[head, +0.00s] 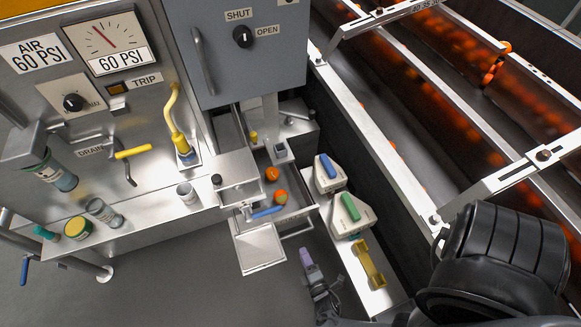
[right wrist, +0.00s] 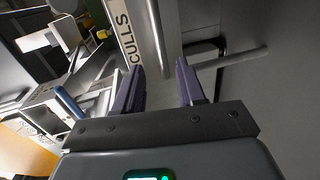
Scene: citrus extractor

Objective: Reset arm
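My right gripper (head: 307,258) is low in the middle of the head view, in front of the open drawer and left of the yellow handle piece. In the right wrist view its two purple fingers (right wrist: 160,80) stand apart with nothing between them. A panel with a CULLS label (right wrist: 130,35) and a metal bar (right wrist: 157,40) lie beyond the fingers; I cannot tell whether they touch. My black right arm fills the lower right of the head view. My left gripper is not in view.
An open drawer (head: 298,216) holds orange fruit (head: 281,197). Blue-handled (head: 328,165) and green-handled (head: 350,207) tools and a yellow handle piece (head: 370,265) lie on a narrow shelf. A conveyor (head: 400,100) with fruit is at right. Open floor shows at lower left.

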